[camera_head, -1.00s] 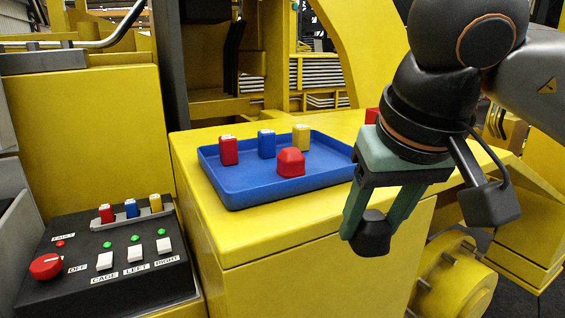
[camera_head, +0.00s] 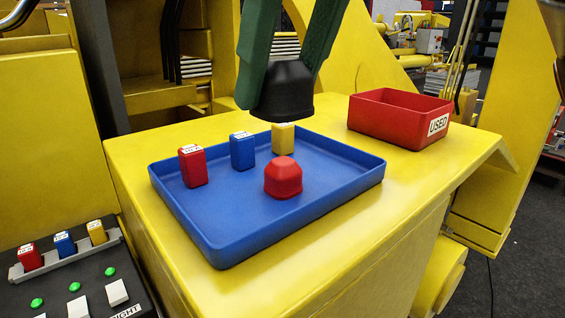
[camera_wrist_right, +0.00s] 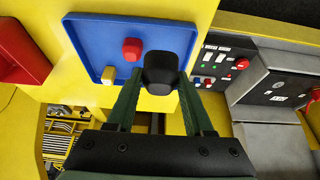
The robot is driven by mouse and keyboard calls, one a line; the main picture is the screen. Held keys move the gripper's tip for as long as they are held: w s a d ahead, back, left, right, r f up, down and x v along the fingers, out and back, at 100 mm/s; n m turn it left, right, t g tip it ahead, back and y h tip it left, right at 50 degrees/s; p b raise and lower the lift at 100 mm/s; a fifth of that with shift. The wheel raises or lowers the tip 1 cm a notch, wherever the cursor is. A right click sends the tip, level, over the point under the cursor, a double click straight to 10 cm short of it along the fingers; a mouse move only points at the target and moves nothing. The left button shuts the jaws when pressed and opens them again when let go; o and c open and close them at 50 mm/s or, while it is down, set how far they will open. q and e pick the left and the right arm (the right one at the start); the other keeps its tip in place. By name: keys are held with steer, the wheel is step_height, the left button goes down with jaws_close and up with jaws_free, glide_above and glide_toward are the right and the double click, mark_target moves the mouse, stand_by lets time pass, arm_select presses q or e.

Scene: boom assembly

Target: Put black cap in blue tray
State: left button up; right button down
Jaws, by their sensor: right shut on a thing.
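The black cap (camera_head: 283,92) is held between the fingers of my right gripper (camera_head: 284,75), which is shut on it. In the head view the cap shows above the back part of the blue tray (camera_head: 226,256). In the right wrist view the black cap (camera_wrist_right: 161,73) sits between the green fingertips of the right gripper (camera_wrist_right: 160,82), with the blue tray (camera_wrist_right: 85,22) behind it. A red cap (camera_head: 283,178) stands in the tray. The tray also holds a red block (camera_head: 192,168), a blue block (camera_head: 242,152) and a yellow block (camera_head: 283,139). My left gripper is not in view.
A red bin marked USED (camera_head: 400,118) stands to the right of the tray on the yellow surface (camera_head: 350,225). A control panel (camera_head: 80,285) with buttons and small coloured blocks is at lower left. The front and right of the tray floor look free.

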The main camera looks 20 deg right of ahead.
steer(key=w+d+f, duration=0.2)
steer(key=d, duration=0.1)
steer(key=w+d+f+b, duration=0.1)
steer(key=w+d+f, duration=0.2)
steer(key=w+d+f+b, duration=0.1)
steer(key=w+d+f, duration=0.1)
steer(key=d+f, duration=0.1)
steer(key=shift+w, duration=0.2)
steer(key=shift+w+d+f, duration=0.15)
steer(key=shift+f, duration=0.05)
steer(key=shift+w+d+f, duration=0.1)
steer(key=shift+d+f, duration=0.05)
steer(key=shift+f, duration=0.1)
steer(key=f, duration=0.3)
steer(key=shift+w+d+f+b, duration=0.15)
steer(key=shift+w+d+b, duration=0.1)
steer(key=shift+b, duration=0.15)
steer(key=shift+s+f, duration=0.1)
steer(key=shift+f, duration=0.05)
